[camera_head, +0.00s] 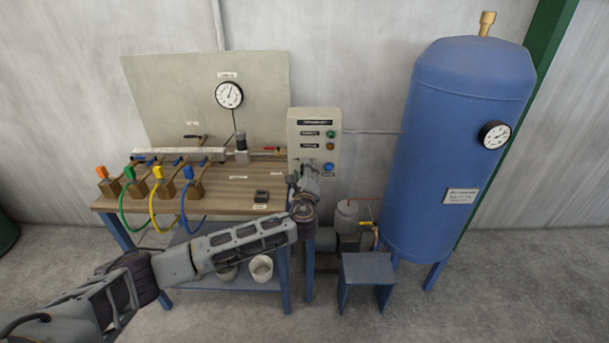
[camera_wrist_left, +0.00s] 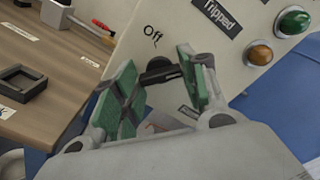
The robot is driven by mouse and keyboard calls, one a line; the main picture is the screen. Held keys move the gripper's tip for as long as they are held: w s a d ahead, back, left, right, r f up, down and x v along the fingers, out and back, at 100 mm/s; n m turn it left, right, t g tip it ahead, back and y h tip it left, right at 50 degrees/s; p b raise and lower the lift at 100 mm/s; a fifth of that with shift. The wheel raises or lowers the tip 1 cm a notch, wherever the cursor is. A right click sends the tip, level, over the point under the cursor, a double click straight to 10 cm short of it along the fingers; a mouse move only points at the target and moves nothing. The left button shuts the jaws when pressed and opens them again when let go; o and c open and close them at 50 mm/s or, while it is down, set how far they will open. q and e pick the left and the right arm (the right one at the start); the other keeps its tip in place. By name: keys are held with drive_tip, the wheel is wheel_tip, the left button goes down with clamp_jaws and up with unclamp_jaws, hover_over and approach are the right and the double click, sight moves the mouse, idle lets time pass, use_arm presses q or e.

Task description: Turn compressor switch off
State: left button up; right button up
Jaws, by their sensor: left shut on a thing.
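The compressor control box (camera_head: 296,137) is a pale panel with labels, lamps and buttons, standing at the right end of the workbench. My left gripper (camera_head: 308,172) is at the lower part of the box and covers the knob in the head view. In the left wrist view its green-padded fingers (camera_wrist_left: 157,80) stand on either side of the knob and are shut on it. The knob's exact setting is hard to tell. My right gripper is in neither view.
A blue tank (camera_head: 430,140) with a gauge stands right of the box. A blue stool (camera_head: 368,270) is below. The workbench (camera_head: 225,200) holds colored valves with hoses and a small dark square device (camera_head: 261,196). My left arm crosses in front of the bench.

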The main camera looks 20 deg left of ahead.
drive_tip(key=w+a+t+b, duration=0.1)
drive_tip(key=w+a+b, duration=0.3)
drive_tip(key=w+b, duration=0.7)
use_arm(q)
drive_tip(key=shift+f+n, duration=0.2)
drive_tip(key=shift+n, duration=8.3)
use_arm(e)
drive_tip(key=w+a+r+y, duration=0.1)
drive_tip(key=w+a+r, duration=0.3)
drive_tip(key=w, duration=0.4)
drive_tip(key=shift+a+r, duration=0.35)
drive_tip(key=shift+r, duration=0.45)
use_arm(q)
drive_tip(key=o, duration=1)
drive_tip(key=shift+v, duration=6.05)
